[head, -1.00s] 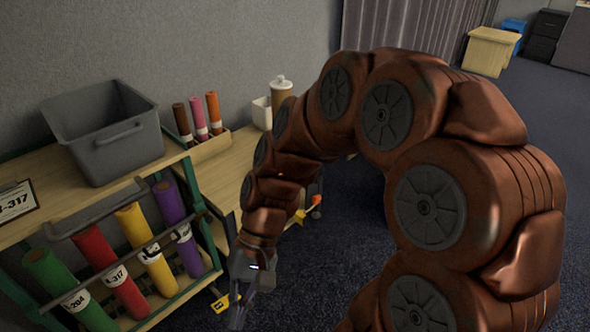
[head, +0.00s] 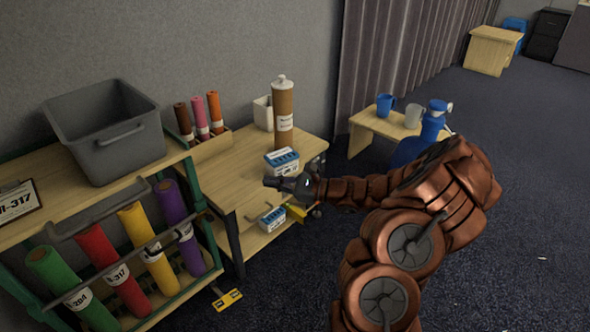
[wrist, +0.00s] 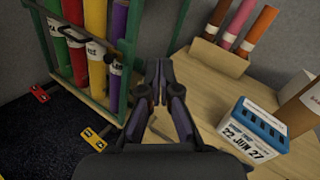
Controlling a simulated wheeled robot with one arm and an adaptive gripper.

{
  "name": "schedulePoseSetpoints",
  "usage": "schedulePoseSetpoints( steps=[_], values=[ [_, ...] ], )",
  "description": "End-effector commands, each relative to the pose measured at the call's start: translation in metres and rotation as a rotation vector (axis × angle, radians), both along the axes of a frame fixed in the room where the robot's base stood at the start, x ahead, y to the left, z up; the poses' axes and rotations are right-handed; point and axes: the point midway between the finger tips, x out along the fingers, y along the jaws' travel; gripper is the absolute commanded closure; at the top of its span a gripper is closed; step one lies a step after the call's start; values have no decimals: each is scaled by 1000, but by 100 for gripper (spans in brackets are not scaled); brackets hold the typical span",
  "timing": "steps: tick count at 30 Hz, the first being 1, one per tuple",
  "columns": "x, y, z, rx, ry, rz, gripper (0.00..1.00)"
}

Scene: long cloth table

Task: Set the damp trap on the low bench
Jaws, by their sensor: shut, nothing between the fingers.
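Two white boxes with blue slotted tops look like damp traps. One damp trap (head: 283,163) stands on the wooden table top beside the brown cylinder; it also shows at the right of the wrist view (wrist: 253,130) with a date label. Another (head: 272,219) is on the shelf below. My gripper (head: 273,183) is shut and empty, just in front of the upper trap; its fingertips (wrist: 158,66) point left of the trap in the wrist view, apart from it. A small low wooden bench (head: 372,126) by the curtain bears a blue mug and a pale mug.
A brown cylinder (head: 283,115) with a white cap stands behind the upper trap. A rack of coloured rolls (head: 125,270) and a grey bin (head: 105,135) are at left. A blue bottle-like object (head: 433,122) stands by the bench, partly behind my arm. Open carpet lies right.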

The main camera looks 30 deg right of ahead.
Motion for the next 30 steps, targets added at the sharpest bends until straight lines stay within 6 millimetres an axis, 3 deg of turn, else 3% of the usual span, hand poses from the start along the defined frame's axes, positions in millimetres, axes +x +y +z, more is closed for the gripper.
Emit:
schedulePoseSetpoints(
  steps=[1, 6, 9, 12, 20, 30],
  values=[
    [2, -30, -14, 46, 23, -83, 100],
    [-5, -115, -56, 175, 87, -320, 100],
    [-13, -150, -77, 224, 114, -418, 100],
    [-20, -171, -89, 254, 129, -480, 100],
    [-12, -179, -98, 269, 137, -509, 100],
    [40, -164, -99, 269, 138, -504, 100]
  ],
)
